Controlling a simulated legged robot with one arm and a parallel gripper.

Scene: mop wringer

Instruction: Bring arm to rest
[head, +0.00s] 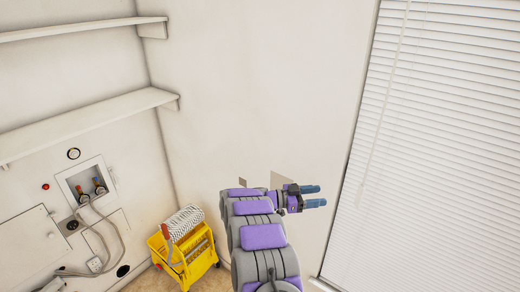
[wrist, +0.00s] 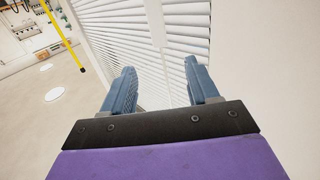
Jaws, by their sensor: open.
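My gripper (head: 314,196) is at the end of my raised arm, right of centre in the head view, in front of the bare wall beside the blinds. Its two blue fingers stand apart with nothing between them. In the wrist view my gripper (wrist: 164,88) is also open, and white slats show behind the fingers. The yellow mop wringer bucket (head: 188,262) stands on the floor in the corner, left of my arm and apart from my gripper.
White blinds (head: 440,130) cover the right side. Two shelves, the lower one (head: 85,120) among them, run along the left wall above a valve box (head: 88,182) with hoses. A yellow pole (wrist: 62,35) shows in the wrist view. The wall between shelves and blinds is clear.

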